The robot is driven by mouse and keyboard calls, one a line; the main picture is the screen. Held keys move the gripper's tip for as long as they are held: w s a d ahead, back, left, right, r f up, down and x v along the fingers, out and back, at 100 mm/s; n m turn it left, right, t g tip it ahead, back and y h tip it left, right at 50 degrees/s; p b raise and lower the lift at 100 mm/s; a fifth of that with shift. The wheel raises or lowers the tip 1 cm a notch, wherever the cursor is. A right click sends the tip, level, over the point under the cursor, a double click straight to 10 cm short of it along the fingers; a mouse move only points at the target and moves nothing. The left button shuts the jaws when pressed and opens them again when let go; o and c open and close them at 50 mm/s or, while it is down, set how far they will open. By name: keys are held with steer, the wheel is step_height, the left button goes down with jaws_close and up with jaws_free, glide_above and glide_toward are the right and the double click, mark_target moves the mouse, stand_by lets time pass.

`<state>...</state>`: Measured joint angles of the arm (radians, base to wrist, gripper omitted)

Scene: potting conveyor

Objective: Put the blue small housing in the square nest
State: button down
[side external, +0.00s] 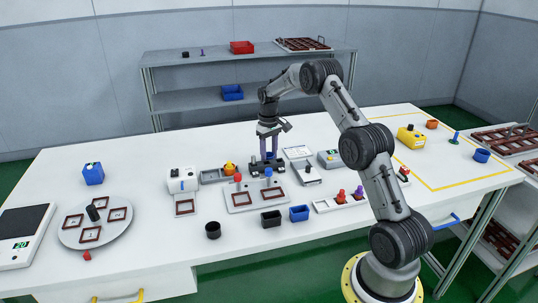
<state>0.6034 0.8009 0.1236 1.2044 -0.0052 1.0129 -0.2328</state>
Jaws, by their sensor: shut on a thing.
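My gripper (267,158) points straight down at the middle of the table, behind the plate with red and blue knobs. Its jaws are shut on a small blue thing, which appears to be the blue small housing (269,155); the fingers hide most of it. It is just above or at a dark fixture (279,164); I cannot tell whether they touch. I cannot make out for sure which holder is the square nest. Square brown-framed places show on the plate (232,208) in front of my gripper and on the round grey turntable (73,240) at the left.
A black round cup (213,230), black box (271,219) and blue box (299,213) stand at the front. A white device (182,180) is left of my gripper, a grey device (329,160) right. A blue block (93,174) stands behind the turntable.

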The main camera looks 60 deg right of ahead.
steer(key=shift+f, duration=0.2)
steer(key=c, duration=0.6)
jaws_free()
steer(key=shift+c, duration=0.2)
steer(key=shift+r, duration=0.1)
